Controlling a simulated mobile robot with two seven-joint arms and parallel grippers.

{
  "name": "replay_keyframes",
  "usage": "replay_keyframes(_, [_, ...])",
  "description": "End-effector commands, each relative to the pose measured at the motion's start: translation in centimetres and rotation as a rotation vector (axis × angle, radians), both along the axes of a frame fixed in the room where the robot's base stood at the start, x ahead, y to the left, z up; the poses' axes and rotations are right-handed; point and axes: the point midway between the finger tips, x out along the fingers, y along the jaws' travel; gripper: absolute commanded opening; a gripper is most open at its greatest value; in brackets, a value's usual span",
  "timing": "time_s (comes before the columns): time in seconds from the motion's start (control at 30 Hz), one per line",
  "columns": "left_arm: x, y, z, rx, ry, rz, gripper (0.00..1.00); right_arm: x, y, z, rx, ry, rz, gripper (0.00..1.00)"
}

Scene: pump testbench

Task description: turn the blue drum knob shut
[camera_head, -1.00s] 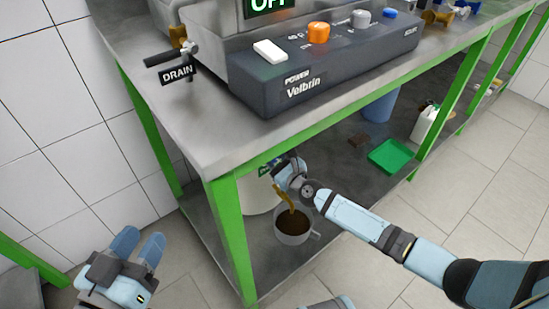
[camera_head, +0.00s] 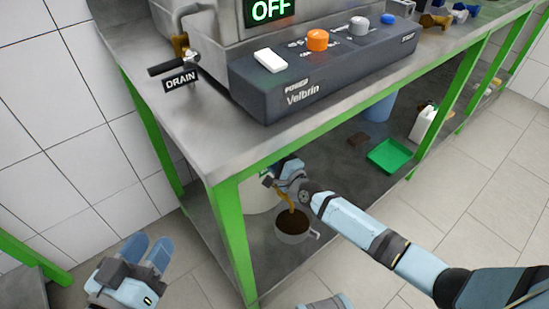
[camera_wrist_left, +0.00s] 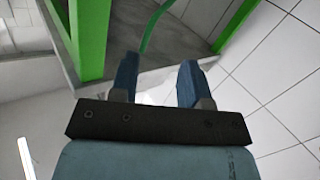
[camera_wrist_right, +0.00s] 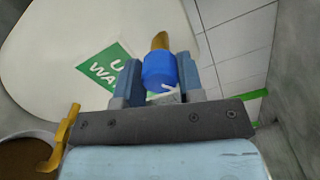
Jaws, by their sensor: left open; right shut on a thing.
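The blue drum knob (camera_wrist_right: 160,70) sits between the fingers of my right gripper (camera_wrist_right: 158,82) in the right wrist view, and the gripper is shut on it. Behind it is the cream drum (camera_wrist_right: 50,45) with a green label. In the head view the drum (camera_head: 262,197) stands on the lower shelf, partly hidden by my right gripper (camera_head: 280,172). An amber, spout-like piece (camera_wrist_right: 64,140) hangs over a cup (camera_head: 292,236) of dark brown liquid. I cannot tell whether liquid is flowing. My left gripper (camera_head: 147,252) is open and empty, left of the bench.
The bench has green legs (camera_head: 233,240) and a control box (camera_head: 300,85) on top, with a drain handle (camera_head: 180,68) at its left. On the lower shelf are a green tray (camera_head: 392,157), a blue container (camera_head: 380,105) and a white bottle (camera_head: 424,122). Tiled floor lies clear in front.

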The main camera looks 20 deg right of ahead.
Motion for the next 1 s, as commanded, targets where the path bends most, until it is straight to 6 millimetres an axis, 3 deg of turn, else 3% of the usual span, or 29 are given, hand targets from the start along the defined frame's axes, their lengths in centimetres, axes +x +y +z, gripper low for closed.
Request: replay_keyframes(1.0, [-0.2,0.3,6.3,-0.107,-0.155,0.062,0.43,0.0,0.0,0.1,-0.829,-0.300,0.000,0.12])
